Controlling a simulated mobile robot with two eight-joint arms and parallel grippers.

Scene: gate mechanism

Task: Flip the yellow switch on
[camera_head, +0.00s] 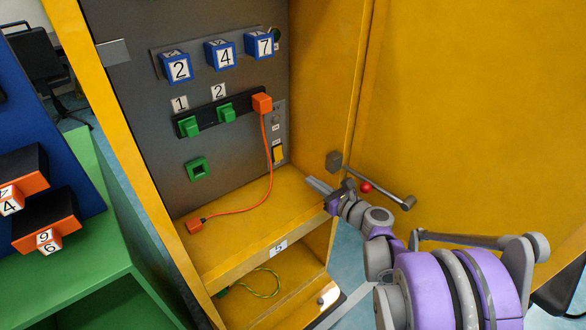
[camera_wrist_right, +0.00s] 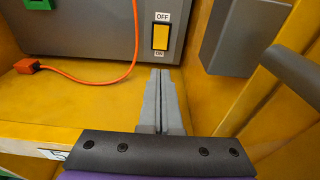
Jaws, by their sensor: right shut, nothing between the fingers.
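The yellow switch (camera_head: 278,154) is on the lower right of the grey panel (camera_head: 232,150) inside the yellow cabinet. In the right wrist view the yellow switch (camera_wrist_right: 160,37) sits between an OFF label above and an ON label below. My right gripper (camera_head: 312,182) is shut and empty, pointing into the cabinet. In the right wrist view my right gripper (camera_wrist_right: 161,72) has its fingertips just below the ON label in the picture; I cannot tell the exact gap to the panel. My left gripper is not in view.
An orange cable (camera_head: 268,180) runs from an orange plug (camera_head: 262,103) to a loose orange plug (camera_head: 194,226) on the yellow shelf (camera_head: 225,250). Numbered blue cubes (camera_head: 220,56) and green plugs (camera_head: 190,126) are on the panel. A door handle (camera_head: 385,190) is close to my right gripper.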

